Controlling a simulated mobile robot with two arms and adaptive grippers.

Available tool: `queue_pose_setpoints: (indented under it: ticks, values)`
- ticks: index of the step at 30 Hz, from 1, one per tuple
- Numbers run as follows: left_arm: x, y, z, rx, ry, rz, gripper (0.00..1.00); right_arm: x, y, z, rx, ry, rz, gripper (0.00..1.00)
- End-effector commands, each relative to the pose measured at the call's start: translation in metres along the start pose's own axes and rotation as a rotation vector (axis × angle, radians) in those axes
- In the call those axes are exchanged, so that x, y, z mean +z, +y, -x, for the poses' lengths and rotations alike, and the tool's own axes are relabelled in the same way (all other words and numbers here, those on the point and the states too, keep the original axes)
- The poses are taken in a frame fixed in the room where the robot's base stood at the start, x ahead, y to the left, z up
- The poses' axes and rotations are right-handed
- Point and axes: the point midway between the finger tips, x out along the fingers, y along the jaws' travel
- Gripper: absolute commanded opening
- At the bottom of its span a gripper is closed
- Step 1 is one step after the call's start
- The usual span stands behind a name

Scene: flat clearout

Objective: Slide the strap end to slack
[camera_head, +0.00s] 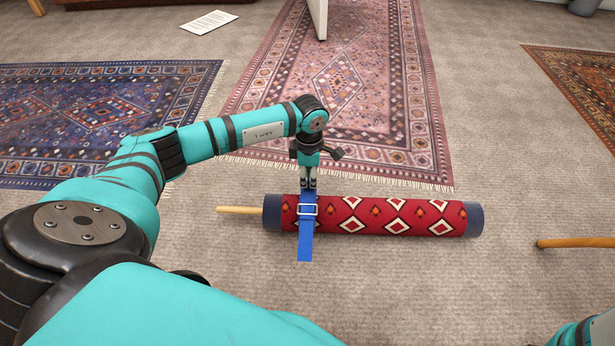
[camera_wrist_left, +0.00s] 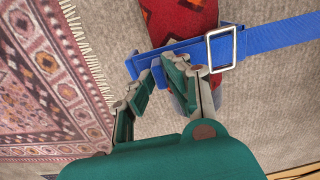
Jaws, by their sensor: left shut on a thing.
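A red patterned rolled rug (camera_head: 385,217) with dark blue ends lies crosswise on the carpet. A blue strap (camera_head: 305,245) goes around it near its left end, through a metal buckle (camera_head: 308,209) on top. One length of strap hangs down the near side onto the floor. My left gripper (camera_head: 308,187) points down at the far side of the roll, just beyond the buckle, shut on the strap. In the left wrist view, the fingers (camera_wrist_left: 168,70) are at the strap's short end, with the buckle (camera_wrist_left: 221,47) to their right. My right gripper is out of view.
A wooden pole (camera_head: 238,210) sticks out of the roll's left end. A wooden stick (camera_head: 575,243) lies at the right. Carpet in front of the roll is clear.

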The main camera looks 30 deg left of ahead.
Motion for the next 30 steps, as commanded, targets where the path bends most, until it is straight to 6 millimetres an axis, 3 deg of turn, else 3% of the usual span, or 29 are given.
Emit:
queue_pose_setpoints:
  ticks: [30]
  values:
    - [0.0,-0.041,-0.001,-0.007,0.002,-0.001,0.0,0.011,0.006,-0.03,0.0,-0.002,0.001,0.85]
